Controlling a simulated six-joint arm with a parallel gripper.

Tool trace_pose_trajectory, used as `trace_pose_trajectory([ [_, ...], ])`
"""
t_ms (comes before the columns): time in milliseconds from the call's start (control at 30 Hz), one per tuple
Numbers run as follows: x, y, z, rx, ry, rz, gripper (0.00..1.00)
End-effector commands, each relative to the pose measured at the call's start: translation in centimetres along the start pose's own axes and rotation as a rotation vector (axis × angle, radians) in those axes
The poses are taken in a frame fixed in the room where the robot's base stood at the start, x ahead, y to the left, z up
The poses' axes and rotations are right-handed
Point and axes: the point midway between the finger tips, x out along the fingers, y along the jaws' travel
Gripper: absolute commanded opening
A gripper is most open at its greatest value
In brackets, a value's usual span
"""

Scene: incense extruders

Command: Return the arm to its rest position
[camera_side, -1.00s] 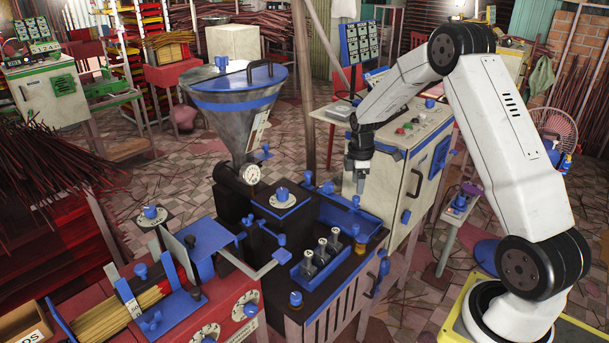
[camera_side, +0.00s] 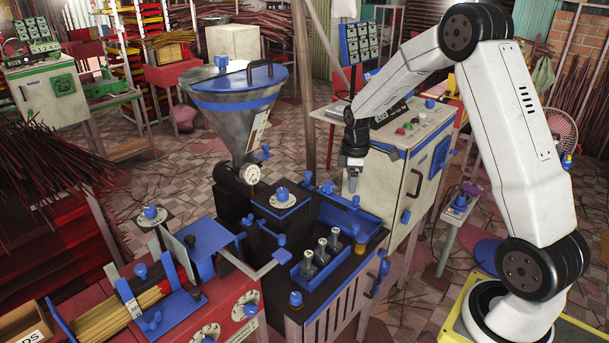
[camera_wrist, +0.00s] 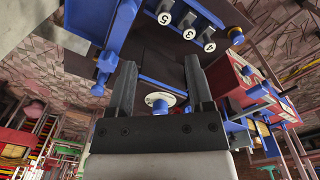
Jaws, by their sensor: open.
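My gripper (camera_side: 353,178) hangs in the side view in front of the cream control cabinet (camera_side: 392,175), above and behind the extruder bench. Its two dark fingers (camera_wrist: 158,80) stand apart in the wrist view, with no object held between them. Through the gap a white disc with a blue knob (camera_wrist: 160,103) shows below, at a distance. My white arm (camera_side: 520,140) rises from its base at the right and bends over toward the gripper.
The extruder with its steel hopper (camera_side: 235,110) stands left of my gripper. A blue tray with several numbered dies (camera_side: 322,255) sits on the dark bench. The red machine (camera_side: 225,315) is at front left. The tiled floor (camera_side: 425,300) is open between bench and my base.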

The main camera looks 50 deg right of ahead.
Motion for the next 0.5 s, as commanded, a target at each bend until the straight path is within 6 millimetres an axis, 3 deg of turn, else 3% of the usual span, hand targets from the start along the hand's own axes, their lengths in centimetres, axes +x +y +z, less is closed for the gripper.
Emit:
trace_pose_trajectory([
  [200,-1.7,-6.4,-2.2,0.162,0.036,0.038,0.67],
  [500,-3.0,-15.6,-2.8,0.41,0.11,0.066,0.67],
])
